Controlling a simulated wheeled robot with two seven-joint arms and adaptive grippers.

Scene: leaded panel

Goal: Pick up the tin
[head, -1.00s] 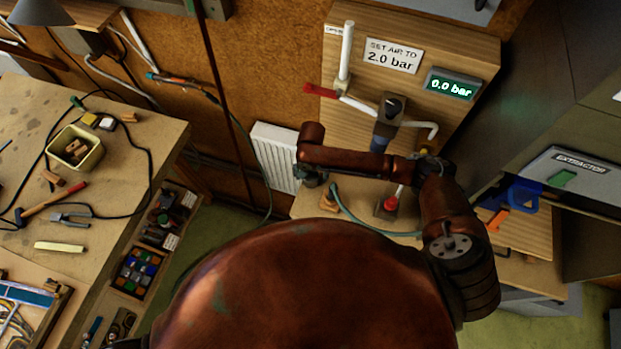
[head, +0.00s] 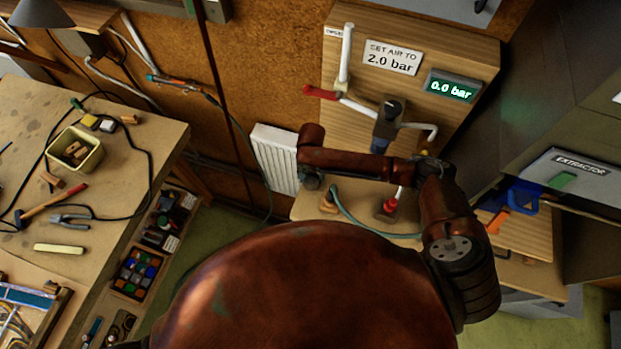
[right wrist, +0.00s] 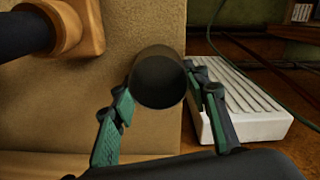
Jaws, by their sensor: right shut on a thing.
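My right arm crosses the middle of the head view, and its gripper (head: 312,182) points down over the left edge of the wooden stand, partly hidden by my own wrist. In the right wrist view the two green-padded fingers (right wrist: 160,112) are closed around a dark, round, can-like thing (right wrist: 160,82), which I take to be the tin. Its dark round end faces the camera, and no label shows. In the head view I cannot make it out clearly. My left gripper is not in view.
A wooden piece with a black handle (right wrist: 82,28) is close by in the right wrist view. A white radiator (head: 275,158) stands left of the gripper. A red-topped fitting (head: 389,207) and a hose (head: 352,217) lie to the right. The cluttered workbench (head: 115,170) is at the left.

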